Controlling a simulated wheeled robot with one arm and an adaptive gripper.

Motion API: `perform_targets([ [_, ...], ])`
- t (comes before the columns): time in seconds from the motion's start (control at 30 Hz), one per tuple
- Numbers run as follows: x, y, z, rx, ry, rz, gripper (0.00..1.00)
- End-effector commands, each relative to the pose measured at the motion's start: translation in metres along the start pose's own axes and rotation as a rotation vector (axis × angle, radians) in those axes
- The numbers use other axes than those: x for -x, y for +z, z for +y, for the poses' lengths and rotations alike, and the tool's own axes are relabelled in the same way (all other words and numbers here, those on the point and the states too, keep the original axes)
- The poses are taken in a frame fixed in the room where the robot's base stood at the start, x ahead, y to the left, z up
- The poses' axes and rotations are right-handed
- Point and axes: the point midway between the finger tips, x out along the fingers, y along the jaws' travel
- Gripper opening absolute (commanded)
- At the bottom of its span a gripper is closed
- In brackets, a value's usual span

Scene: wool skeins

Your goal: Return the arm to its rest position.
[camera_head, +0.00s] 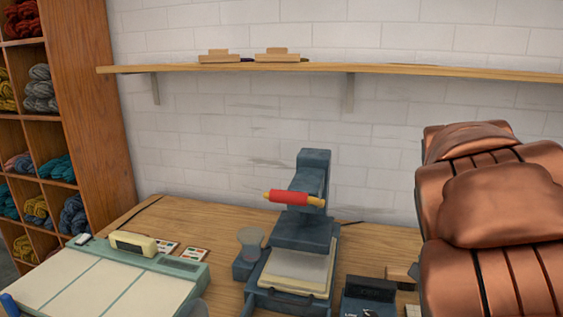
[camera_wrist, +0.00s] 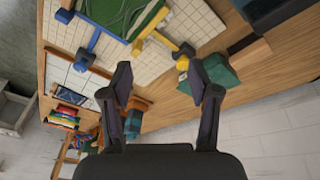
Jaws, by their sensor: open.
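My gripper (camera_wrist: 160,82) shows in the wrist view with its two dark fingers apart and nothing between them. In the head view, large copper-coloured shells, which look like part of my arm, fill the right side. My gripper is not visible there.
A blue-grey press (camera_head: 316,190) with a red-handled bar stands mid-table. A white-topped board (camera_head: 85,285) lies at the left. A wall shelf (camera_head: 330,67) runs above. Wool cubbies (camera_head: 90,110) stand left. The wrist view shows a green mat (camera_wrist: 112,14) and a teal block (camera_wrist: 219,76).

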Motion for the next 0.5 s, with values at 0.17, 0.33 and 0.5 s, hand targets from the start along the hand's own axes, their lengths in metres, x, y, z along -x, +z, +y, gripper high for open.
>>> perform_targets([
  [0.17,0.019,0.059,0.033,0.241,-0.027,-0.093,0.61],
  [0.33,0.024,0.118,0.063,0.51,-0.06,-0.181,0.61],
  [0.5,0.025,0.173,0.094,0.795,-0.097,-0.254,0.61],
])
